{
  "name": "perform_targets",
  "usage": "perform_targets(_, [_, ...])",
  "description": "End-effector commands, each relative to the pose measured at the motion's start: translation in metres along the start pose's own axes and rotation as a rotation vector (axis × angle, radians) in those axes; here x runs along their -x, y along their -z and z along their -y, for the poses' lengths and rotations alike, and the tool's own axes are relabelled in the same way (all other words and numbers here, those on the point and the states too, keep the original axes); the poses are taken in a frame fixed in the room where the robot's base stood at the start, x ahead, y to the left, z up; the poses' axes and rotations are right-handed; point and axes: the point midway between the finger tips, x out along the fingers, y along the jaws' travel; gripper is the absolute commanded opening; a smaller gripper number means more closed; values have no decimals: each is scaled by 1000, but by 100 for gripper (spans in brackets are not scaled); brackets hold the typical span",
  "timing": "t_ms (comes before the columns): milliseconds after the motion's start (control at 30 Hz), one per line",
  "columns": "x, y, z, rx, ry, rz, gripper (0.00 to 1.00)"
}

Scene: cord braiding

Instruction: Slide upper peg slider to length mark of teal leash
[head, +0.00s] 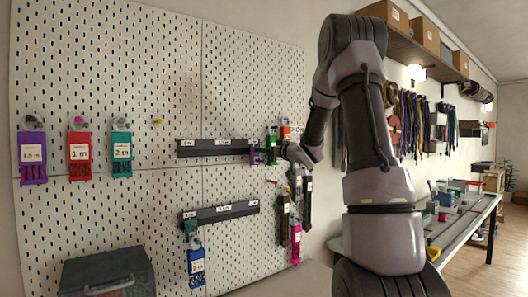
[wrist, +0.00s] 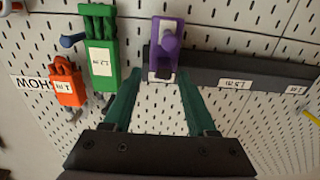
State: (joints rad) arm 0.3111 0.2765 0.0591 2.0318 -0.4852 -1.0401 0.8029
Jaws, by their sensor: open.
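The upper rail (head: 213,148) is a dark bar with white length labels on the pegboard. A purple slider (head: 255,156) sits at its right end; in the wrist view the purple slider (wrist: 169,42) is at the bar's left end. My gripper (wrist: 158,82) is open, its two dark green fingers pointing at the slider, which shows just beyond and between the tips. I cannot tell whether they touch it. In the head view my gripper is mostly hidden by my arm. The teal leash tag (head: 121,152) hangs at the left, apparently labelled 2 m.
Purple (head: 33,155) and red (head: 79,152) tags hang beside the teal one. A lower rail (head: 220,213) holds a blue tag (head: 196,265). Green (wrist: 100,50) and orange (wrist: 66,85) tags are close to my gripper. A grey box (head: 107,272) stands below left.

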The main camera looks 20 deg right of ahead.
Motion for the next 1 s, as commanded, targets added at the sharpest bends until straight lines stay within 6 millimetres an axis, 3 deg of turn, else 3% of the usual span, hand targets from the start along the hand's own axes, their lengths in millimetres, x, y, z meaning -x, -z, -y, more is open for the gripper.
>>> perform_targets(200, [46, 0, -1, 1, -4, 0, 57])
perform_targets(433, [83, 1, -2, 1, -4, 0, 57])
perform_targets(600, [93, 0, -1, -1, -3, -1, 57])
perform_targets(1000, [94, 0, -1, -1, -2, -1, 57])
